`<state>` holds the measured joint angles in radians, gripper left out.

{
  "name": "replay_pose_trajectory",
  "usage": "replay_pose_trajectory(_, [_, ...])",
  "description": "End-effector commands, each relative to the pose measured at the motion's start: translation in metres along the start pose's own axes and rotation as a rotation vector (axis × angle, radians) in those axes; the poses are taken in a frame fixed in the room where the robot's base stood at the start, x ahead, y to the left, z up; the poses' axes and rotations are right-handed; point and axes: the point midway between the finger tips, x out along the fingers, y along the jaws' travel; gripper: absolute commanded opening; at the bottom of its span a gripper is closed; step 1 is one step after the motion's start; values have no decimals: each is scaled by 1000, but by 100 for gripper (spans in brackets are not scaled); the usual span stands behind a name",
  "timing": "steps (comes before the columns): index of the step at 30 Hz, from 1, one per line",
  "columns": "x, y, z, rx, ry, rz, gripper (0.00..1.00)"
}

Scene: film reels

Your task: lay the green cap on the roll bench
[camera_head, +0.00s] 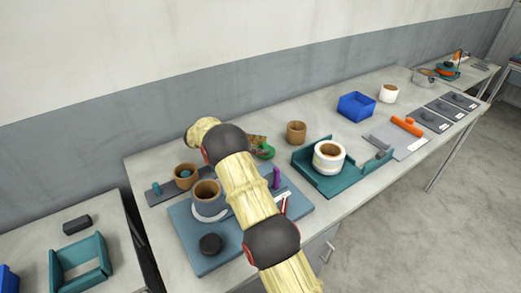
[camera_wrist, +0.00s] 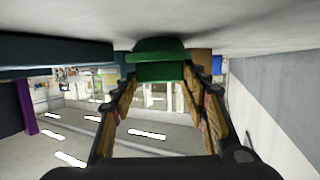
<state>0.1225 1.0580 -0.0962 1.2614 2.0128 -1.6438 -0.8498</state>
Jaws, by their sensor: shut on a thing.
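The green cap (camera_head: 266,152) is at the tips of my gripper (camera_head: 257,143), just above or on the long bench (camera_head: 350,118); I cannot tell if it touches. In the wrist view the green cap (camera_wrist: 160,54) shows as a wide disc with a narrower part, between the two fingertips of my gripper (camera_wrist: 160,72). The fingers are shut on it. The bench surface fills the top of that view, so the picture is upside down. My arm hides part of the bench in the head view. I cannot tell which bench is the roll bench.
A brown cup (camera_head: 296,132) stands right of the cap. A teal tray (camera_head: 345,180) holds a white roll (camera_head: 329,157). A blue-grey board (camera_head: 192,252) carries a grey pot (camera_head: 208,198) and a black puck (camera_head: 210,243). A blue bin (camera_head: 356,106) stands farther right. A wall runs behind.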

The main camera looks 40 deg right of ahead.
Motion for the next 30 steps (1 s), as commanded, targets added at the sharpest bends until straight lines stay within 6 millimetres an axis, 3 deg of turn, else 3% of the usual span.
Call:
replay_pose_trajectory(10, [0,0,1,1,0,0,20])
replay_pose_trajectory(11, [0,0,1,2,-1,-1,45])
replay_pose_trajectory(12, [0,0,1,2,-1,-1,47])
replay_pose_trajectory(20, [0,0,2,2,-1,-1,62])
replay_pose_trajectory(30, [0,0,0,2,-1,-1,63])
